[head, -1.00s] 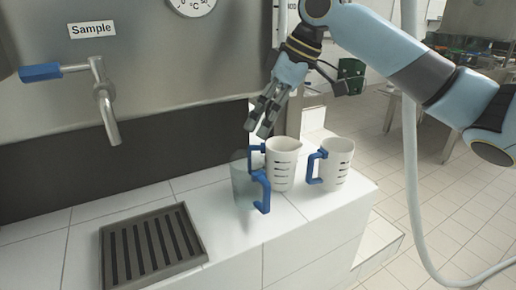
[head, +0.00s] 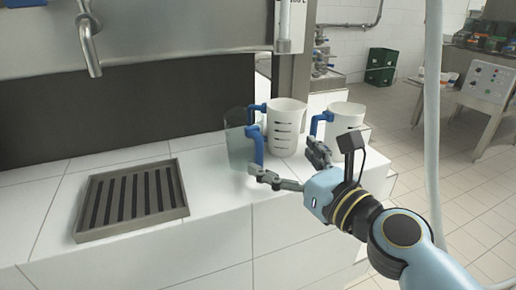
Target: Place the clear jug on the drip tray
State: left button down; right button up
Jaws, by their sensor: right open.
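The clear jug (head: 238,150) stands upright on the white tiled ledge, left of two white jugs. Its blue handle (head: 257,146) points to the right and towards me. My right gripper (head: 283,166) is open and empty, in front of the jugs at about ledge height. One finger is close to the lower end of the blue handle; I cannot tell whether they touch. The other finger is further right, before the right white jug. The drip tray (head: 181,206), grey with dark slots, lies empty on the ledge to the left. My left gripper is not in view.
A white jug (head: 288,128) with a blue handle stands just right of the clear jug, and another white jug (head: 346,117) stands beyond it. A metal tap (head: 90,45) hangs above and behind the tray. The ledge (head: 215,190) between tray and clear jug is free.

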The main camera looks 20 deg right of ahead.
aim_at(255, 136)
jog(key=x, duration=0.4)
jog(key=shift+r, duration=0.15)
jog(key=x, duration=0.5)
jog(key=shift+w+a, duration=0.3)
jog(key=c, duration=1.7)
